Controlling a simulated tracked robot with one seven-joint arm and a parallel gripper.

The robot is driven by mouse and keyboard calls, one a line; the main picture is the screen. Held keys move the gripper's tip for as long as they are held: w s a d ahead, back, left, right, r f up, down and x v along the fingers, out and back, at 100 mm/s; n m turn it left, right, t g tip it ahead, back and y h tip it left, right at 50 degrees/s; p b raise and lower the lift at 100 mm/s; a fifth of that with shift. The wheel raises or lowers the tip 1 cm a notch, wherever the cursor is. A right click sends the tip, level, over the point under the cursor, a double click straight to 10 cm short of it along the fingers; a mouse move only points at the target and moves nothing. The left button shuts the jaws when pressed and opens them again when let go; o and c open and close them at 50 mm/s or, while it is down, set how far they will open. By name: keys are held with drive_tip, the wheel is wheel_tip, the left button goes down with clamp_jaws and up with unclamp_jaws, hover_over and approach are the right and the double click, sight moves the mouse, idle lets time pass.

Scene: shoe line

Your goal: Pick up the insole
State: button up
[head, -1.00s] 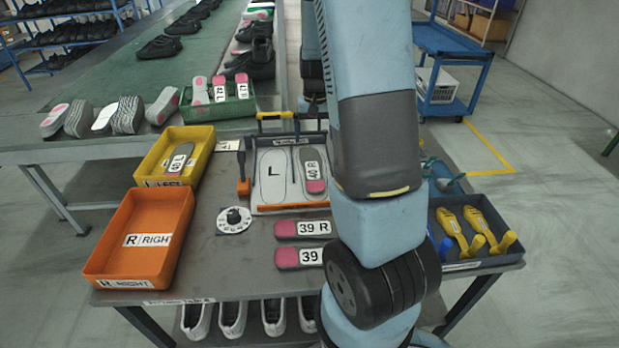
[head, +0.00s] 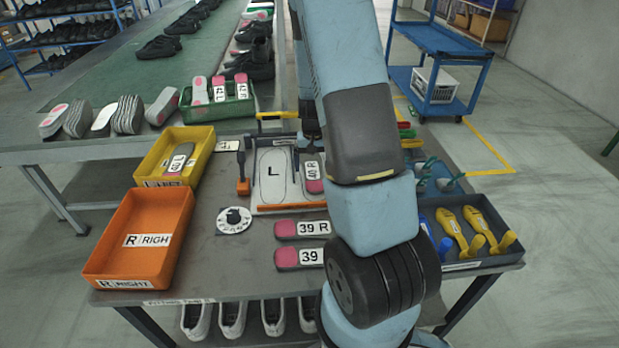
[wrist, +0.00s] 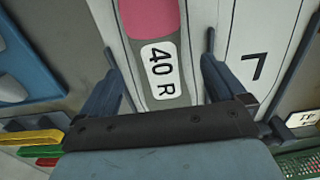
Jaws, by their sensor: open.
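The insole marked 40 R (head: 313,172), grey with a pink end, lies on the right half of a white board (head: 270,195) beside the outline marked L. My arm partly covers it in the head view. In the wrist view the same insole (wrist: 158,55) lies between the two fingers of my gripper (wrist: 159,45). The gripper is open, one finger on each side, and I cannot tell whether either touches the insole.
Two insoles marked 39 (head: 300,229) lie in front of the board. A yellow bin (head: 150,170) holds one insole; an orange bin (head: 130,240) looks empty. A dark tray (head: 472,262) with yellow shoe-shaped tools stands at right. A dial (head: 234,220) lies left of the insoles.

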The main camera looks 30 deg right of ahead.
drive_tip(key=shift+a+f, duration=0.1)
drive_tip(key=shift+f, duration=1.3)
drive_tip(key=c, duration=1.1)
drive_tip(key=shift+r, duration=0.1)
